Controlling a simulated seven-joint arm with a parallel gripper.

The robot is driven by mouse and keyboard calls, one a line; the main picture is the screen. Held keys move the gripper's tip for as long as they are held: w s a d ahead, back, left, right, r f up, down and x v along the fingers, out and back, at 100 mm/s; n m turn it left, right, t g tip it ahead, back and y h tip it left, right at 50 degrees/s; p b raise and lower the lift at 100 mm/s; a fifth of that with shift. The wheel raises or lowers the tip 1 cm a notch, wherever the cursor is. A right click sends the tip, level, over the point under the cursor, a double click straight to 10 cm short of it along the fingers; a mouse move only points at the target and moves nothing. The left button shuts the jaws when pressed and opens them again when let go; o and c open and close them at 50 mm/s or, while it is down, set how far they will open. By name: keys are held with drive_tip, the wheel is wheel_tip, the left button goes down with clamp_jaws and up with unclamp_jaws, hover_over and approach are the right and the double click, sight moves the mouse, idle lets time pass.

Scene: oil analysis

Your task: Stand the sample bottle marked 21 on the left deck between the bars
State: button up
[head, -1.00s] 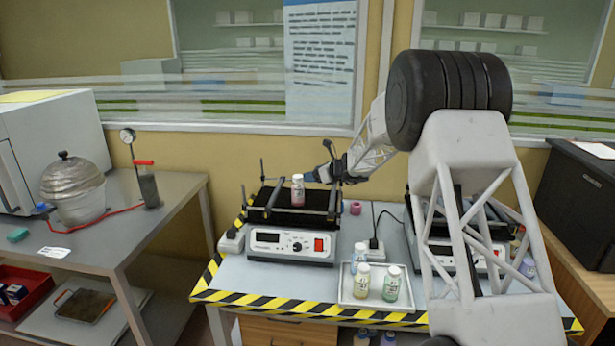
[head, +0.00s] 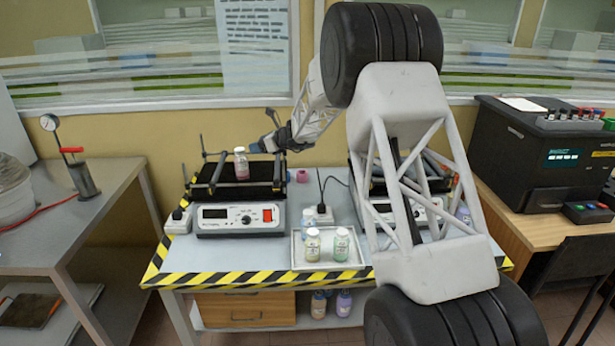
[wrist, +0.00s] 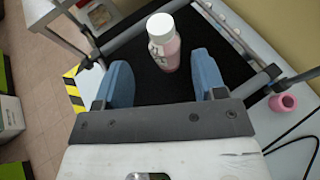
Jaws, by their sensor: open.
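A bottle with pink contents and a white cap (head: 241,163) stands upright on the dark left deck (head: 225,190), between its side bars. It also shows in the wrist view (wrist: 165,50); its label number is too small to read. My gripper (head: 262,146) is beside the bottle, on its right in the head view. In the wrist view my gripper (wrist: 164,78) is open, its blue fingers apart and the bottle just beyond the gap between them. The fingers do not visibly touch it.
A white tray (head: 297,262) with several bottles stands in front. A pink cap-like piece (head: 302,176) lies right of the left deck. My arm partly hides a second shaker (head: 435,212). A black analyser (head: 535,150) stands far right.

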drive_tip(key=s+d+r+n+g+h, duration=0.1)
drive_tip(key=s+d+r+n, duration=0.35)
drive_tip(key=s, duration=0.65)
drive_tip(key=s+d+r+n+g+h, duration=0.15)
drive_tip(key=s+d+r+n, duration=0.3)
drive_tip(key=s, duration=0.65)
drive_tip(key=s+d+r+n+g+h, duration=0.1)
drive_tip(key=s+d+r+n+h, duration=0.25)
drive_tip(key=s, duration=0.75)
drive_tip(key=s+d+f+n+h, duration=0.1)
drive_tip(key=s+d, duration=0.4)
drive_tip(key=s, duration=0.8)
drive_tip(key=s+d+f+n+h, duration=0.1)
drive_tip(key=s+d+n+h, duration=0.2)
drive_tip(key=s, duration=1)
drive_tip(key=s+d+f+n+h, duration=0.1)
drive_tip(key=s+d+n+h, duration=0.1)
drive_tip(key=s+d+n, duration=0.5)
drive_tip(key=s+d, duration=0.2)
drive_tip(key=s, duration=0.4)
drive_tip(key=shift+f, duration=0.4)
